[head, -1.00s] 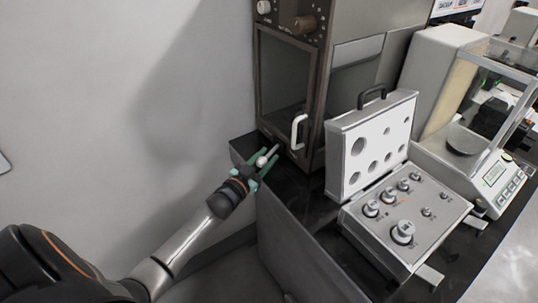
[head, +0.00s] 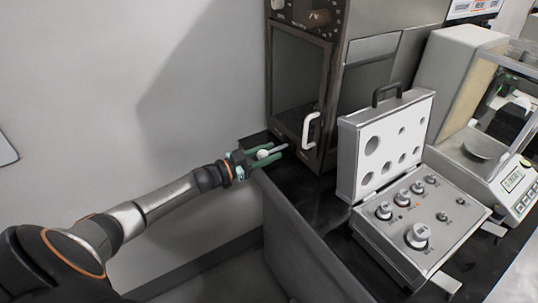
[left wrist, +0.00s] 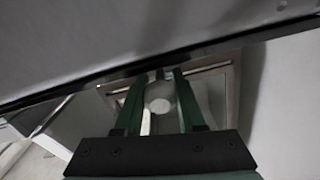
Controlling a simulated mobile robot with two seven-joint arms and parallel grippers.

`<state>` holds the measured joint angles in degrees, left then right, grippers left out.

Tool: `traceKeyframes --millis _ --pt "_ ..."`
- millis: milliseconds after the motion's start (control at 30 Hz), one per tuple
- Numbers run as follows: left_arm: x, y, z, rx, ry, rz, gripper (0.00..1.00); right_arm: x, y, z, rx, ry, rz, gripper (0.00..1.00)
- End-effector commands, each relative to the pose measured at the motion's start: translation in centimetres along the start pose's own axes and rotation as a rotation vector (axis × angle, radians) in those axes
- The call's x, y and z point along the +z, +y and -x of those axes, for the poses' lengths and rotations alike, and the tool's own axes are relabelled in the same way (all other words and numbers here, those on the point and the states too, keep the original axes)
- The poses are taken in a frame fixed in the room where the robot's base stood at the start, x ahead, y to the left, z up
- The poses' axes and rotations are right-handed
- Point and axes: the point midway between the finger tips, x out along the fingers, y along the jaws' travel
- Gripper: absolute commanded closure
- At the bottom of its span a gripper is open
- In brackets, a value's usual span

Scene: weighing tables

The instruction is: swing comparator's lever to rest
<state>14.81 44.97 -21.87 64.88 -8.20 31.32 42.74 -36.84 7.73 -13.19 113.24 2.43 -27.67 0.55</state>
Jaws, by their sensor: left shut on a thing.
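The comparator is the tall brown-grey cabinet (head: 297,85) with a glass front door and a white door handle (head: 309,130), at the left end of the dark table. Its lever (head: 280,148) is a short thin rod low by the cabinet's front, ending in a pale round knob (head: 262,154). My left gripper (head: 266,154) has its green fingers on either side of the knob and is shut on it. The left wrist view shows the pale knob (left wrist: 160,106) between the two fingers (left wrist: 158,100). My right gripper is not in view.
An open weight case (head: 390,225) with several knobbed weights stands right of the cabinet, its lid (head: 362,150) raised. A balance with a glass chamber and pan (head: 484,147) stands further right. The grey wall is at the left.

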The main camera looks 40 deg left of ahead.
Motion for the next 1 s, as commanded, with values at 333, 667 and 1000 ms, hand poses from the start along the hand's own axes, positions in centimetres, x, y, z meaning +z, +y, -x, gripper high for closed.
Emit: traceKeyframes --millis 333,667,1000 --pt "-0.3 -0.1 -0.1 -0.002 0.005 0.001 0.52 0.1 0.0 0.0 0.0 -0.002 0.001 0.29" --pt "-0.1 0.0 -0.1 -0.001 0.002 0.0 0.33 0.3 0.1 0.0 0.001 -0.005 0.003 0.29" --pt "0.0 0.0 2.1 0.0 -0.003 0.001 0.33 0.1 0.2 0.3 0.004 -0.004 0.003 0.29"
